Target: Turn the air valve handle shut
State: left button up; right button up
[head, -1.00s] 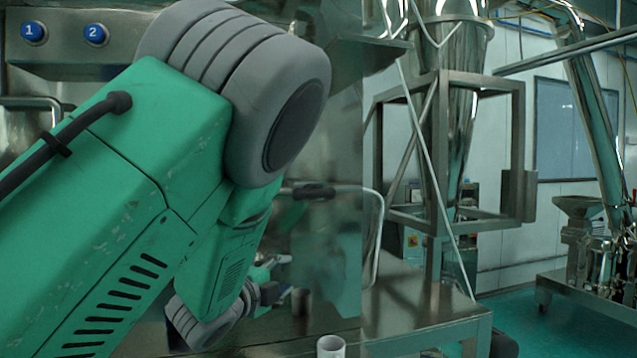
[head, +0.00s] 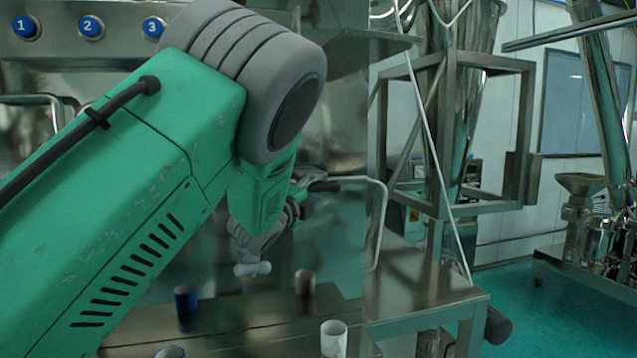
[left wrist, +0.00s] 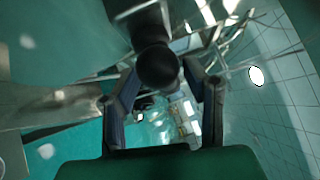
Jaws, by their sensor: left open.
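A handle with a black grip (head: 325,186) stands out beside the steel cabinet in the head view, with a bent metal rod running right from it. I take it to be the air valve handle. My left gripper (head: 308,204) is mostly hidden behind my green arm, close to the grip's left end. In the left wrist view my gripper (left wrist: 168,108) is open, with its two dark fingers spread. A round black end (left wrist: 158,66), seemingly of the grip, shows above and between them. I cannot tell whether it touches them. My right gripper is not in view.
Blue numbered buttons (head: 91,27) are on the panel at upper left. A white cup (head: 333,338) and a blue cup (head: 187,305) stand low in front. A steel frame (head: 455,190) with a cone stands on a steel table (head: 420,290) at right.

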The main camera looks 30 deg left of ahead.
pick_arm(q)
jog(key=shift+w+a, duration=0.1)
jog(key=shift+w, duration=0.35)
jog(key=shift+w+r, duration=0.1)
jog(key=shift+w, duration=0.2)
jog(key=shift+d+r, duration=0.1)
jog(key=shift+d, duration=0.4)
grip_shut()
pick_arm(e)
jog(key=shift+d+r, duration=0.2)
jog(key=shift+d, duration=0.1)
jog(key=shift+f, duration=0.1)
